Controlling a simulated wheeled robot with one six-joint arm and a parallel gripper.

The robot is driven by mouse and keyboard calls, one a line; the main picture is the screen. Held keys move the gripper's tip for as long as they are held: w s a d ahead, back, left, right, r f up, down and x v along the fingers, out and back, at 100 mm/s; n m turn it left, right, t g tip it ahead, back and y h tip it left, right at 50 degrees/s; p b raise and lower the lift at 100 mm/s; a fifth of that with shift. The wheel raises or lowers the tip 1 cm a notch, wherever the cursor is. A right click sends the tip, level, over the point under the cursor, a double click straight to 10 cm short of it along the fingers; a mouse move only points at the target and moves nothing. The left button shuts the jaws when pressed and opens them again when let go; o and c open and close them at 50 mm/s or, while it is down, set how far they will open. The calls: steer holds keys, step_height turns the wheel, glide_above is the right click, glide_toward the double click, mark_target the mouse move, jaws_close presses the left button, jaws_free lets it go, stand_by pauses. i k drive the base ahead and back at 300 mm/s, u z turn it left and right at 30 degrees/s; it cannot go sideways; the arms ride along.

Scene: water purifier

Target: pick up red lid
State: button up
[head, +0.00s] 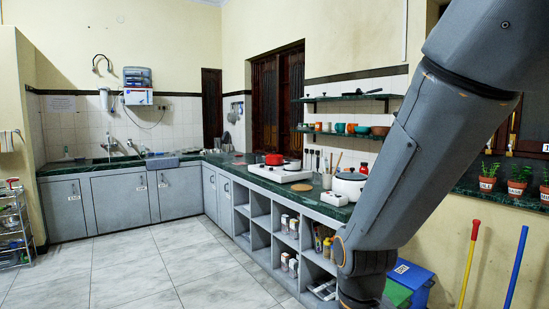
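A small red pot-like thing (274,159) sits on the white stove (285,173) on the green counter. It is too small to tell whether a separate red lid rests on it. My arm comes down across the right side of the head view and hides part of the counter. My gripper is not in view; the arm runs out at the bottom edge.
A white pot (348,185) stands on the counter beside my arm. Open shelves (262,213) below hold jars. Shelves with cups and bowls (350,129) hang above. The water purifier (137,77) is on the far wall. The tiled floor (150,268) at left is clear.

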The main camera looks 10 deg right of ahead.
mark_target(273, 156)
steer(key=u, duration=0.3)
steer(key=i, duration=1.8)
steer(key=u, duration=0.3)
steer(key=i, duration=1.75)
steer(key=z, duration=0.25)
steer(key=i, duration=1.75)
steer(key=z, duration=0.3)
